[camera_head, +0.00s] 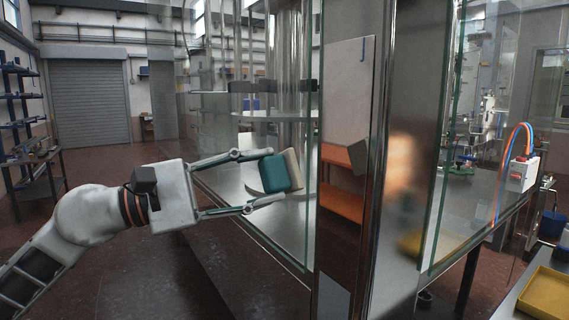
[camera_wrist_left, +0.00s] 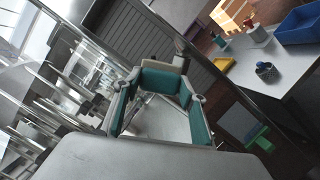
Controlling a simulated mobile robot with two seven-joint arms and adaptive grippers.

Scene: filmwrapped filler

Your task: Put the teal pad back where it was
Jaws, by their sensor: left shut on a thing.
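The teal pad (camera_head: 274,173) is a rounded block with a cream layer on its far side. My left gripper (camera_head: 275,177) comes in from the left and is shut on the pad, one finger above and one below it in the head view. In the left wrist view the pad (camera_wrist_left: 160,80) spans the gap between the fingertips of the gripper (camera_wrist_left: 160,92). The pad is in front of a steel table (camera_head: 295,225) beside a glass pane; I cannot tell whether it touches either. My right gripper is in neither view.
A wide steel post (camera_head: 345,240) stands just right of the pad, with glass panes around the machine. A white box (camera_head: 523,173) with orange and blue hoses and a yellow tray (camera_head: 545,293) are at right. A blue bin (camera_wrist_left: 300,27) shows in the left wrist view.

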